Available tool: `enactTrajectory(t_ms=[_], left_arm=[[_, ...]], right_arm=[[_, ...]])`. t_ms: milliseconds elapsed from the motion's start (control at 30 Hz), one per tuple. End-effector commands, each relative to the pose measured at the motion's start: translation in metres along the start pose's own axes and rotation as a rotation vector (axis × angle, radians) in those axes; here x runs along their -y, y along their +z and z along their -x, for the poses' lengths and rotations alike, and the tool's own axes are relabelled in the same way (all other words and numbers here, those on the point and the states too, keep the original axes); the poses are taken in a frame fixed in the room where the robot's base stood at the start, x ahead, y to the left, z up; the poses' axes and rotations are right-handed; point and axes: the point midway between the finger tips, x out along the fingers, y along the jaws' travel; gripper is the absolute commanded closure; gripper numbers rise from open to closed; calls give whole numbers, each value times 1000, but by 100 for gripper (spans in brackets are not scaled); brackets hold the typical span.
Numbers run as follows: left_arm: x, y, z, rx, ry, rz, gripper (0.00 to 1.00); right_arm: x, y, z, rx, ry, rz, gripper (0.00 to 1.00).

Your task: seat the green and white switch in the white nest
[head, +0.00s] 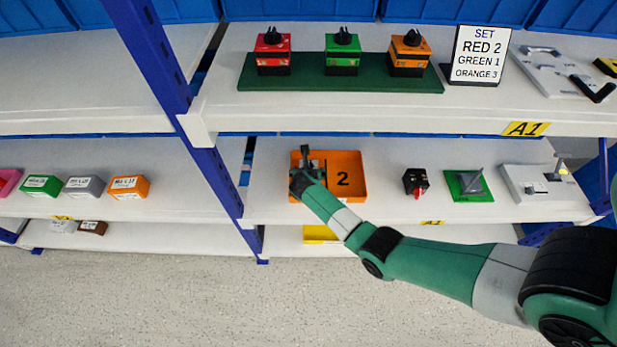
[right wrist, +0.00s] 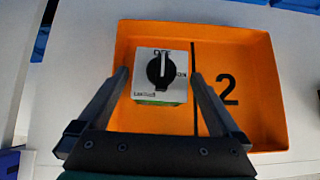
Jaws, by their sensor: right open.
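The green and white switch (right wrist: 145,92) stands in the left compartment of the orange tray (right wrist: 262,130). It has a white top face, a black rotary knob with a white pointer, and a green side. My right gripper (right wrist: 158,76) is open, with one finger on each side of the switch and no clear contact. In the head view my right gripper (head: 306,158) is over the left part of the orange tray (head: 358,189) and hides the switch. A white board (head: 527,197) with raised fittings is at the right of the same shelf; I cannot make out which part is the nest. My left gripper is out of view.
A black and red block (head: 416,182) and a green plate with a grey wedge (head: 468,184) lie between tray and white board. The upper shelf holds three switches on a green base (head: 300,83), a sign (head: 479,55) and another white fixture (head: 548,68).

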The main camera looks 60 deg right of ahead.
Motion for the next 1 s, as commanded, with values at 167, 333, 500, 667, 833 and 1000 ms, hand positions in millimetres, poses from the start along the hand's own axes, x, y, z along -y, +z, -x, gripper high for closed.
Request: enactTrajectory(t_ms=[167,333,500,667,833,1000], left_arm=[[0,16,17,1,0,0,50],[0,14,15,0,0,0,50],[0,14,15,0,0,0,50],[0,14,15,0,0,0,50],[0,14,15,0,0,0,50],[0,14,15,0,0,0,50]], right_arm=[[0,-2,-24,0,0,-1,0],[0,0,-22,1,1,0,0],[0,0,-22,1,0,0,22],[0,0,-22,1,0,0,50],[0,0,-22,1,0,1,81],[0,0,-22,2,1,0,90]])
